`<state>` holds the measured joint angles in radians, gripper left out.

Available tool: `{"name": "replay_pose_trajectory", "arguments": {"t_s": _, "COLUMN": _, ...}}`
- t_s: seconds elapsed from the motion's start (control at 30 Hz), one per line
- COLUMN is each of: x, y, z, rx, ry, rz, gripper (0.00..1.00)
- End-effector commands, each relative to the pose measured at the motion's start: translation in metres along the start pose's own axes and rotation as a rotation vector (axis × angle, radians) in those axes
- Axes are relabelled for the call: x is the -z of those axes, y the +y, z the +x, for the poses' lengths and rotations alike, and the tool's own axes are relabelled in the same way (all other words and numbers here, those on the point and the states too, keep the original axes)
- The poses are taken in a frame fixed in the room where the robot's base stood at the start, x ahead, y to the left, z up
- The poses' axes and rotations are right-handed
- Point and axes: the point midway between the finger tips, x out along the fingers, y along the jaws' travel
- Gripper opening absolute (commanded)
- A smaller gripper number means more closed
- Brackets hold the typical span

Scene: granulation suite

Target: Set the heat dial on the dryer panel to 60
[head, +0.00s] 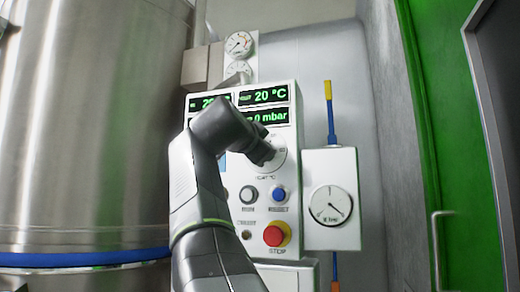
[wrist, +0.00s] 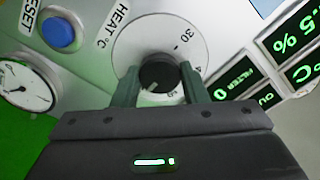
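The heat dial is a black round knob (wrist: 158,75) on a pale round scale plate (wrist: 130,42) marked HEAT °C. My gripper (wrist: 159,70) has one finger on each side of the knob, and both fingertips appear to press against it. A 30 shows on the scale; the marks near the right finger are partly covered. A small pale mark shows low on the knob, but its exact reading is unclear. In the head view my gripper (head: 264,154) is at the dryer panel (head: 309,268) and hides the knob; part of the scale plate (head: 280,152) shows.
Green displays (head: 264,95) sit above the dial. A gauge box (head: 331,204) stands to the right, and a large steel vessel (head: 85,110) to the left.

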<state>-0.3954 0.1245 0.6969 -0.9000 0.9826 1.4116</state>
Motion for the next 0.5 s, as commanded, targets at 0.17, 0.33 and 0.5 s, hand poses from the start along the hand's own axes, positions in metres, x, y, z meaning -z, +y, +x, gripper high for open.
{"name": "replay_pose_trajectory", "arguments": {"t_s": 0.17, "x": -0.0009, "y": 0.0004, "z": 0.0004, "rx": -0.001, "ry": -0.002, "rz": 0.000, "gripper": 0.61}}
{"name": "replay_pose_trajectory", "arguments": {"t_s": 0.33, "x": -0.0003, "y": 0.0002, "z": 0.0001, "rx": 0.000, "ry": -0.001, "rz": 0.000, "gripper": 0.61}}
{"name": "replay_pose_trajectory", "arguments": {"t_s": 0.5, "x": 0.0002, "y": -0.0003, "z": -0.0072, "rx": 0.001, "ry": 0.000, "rz": 0.000, "gripper": 0.61}}
